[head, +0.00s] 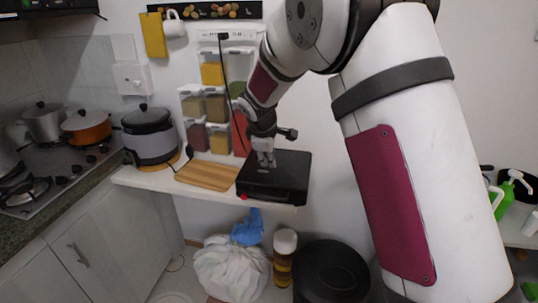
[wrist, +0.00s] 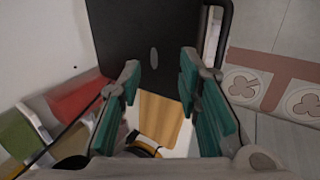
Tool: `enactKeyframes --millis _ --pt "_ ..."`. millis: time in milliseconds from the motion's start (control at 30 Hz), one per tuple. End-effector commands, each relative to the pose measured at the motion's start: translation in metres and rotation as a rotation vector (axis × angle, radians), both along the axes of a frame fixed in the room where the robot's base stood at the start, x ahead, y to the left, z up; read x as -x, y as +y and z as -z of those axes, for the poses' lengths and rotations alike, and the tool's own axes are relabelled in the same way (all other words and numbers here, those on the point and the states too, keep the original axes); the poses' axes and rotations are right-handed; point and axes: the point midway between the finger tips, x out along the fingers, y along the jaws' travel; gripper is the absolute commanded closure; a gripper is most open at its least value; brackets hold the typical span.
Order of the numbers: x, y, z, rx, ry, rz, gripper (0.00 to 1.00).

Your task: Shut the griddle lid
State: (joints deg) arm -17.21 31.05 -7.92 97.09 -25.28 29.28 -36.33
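The black griddle (head: 290,172) stands on the white shelf, right of a wooden board. Its lid looks down and roughly flat in the head view; I cannot tell whether a small gap remains. My gripper (head: 266,160) points down over the griddle's left rear part. In the wrist view, the black griddle surface (wrist: 150,25) fills the top middle, beyond the fingertips. My gripper also shows there (wrist: 160,72), with its teal-padded fingers apart and nothing held between them. Whether the fingertips touch the lid is unclear.
The wooden board (head: 207,176) lies left of the griddle on the narrow shelf (head: 150,181). A rice cooker (head: 150,140) stands further left. Spice dispensers (head: 213,105) and a hanging black cable are on the wall behind. A white bag (head: 230,272) and a jar (head: 284,262) stand below.

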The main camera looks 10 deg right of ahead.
Motion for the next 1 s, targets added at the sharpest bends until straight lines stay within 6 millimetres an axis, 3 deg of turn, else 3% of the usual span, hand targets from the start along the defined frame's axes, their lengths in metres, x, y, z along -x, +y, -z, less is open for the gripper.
enactKeyframes --millis 167,600,1000 --pt "0.008 0.004 -0.017 -0.002 -0.004 -0.002 0.69" --pt "0.046 0.020 -0.088 -0.002 -0.003 -0.001 0.69" --pt "0.055 0.023 -0.103 -0.001 0.000 0.000 0.69"
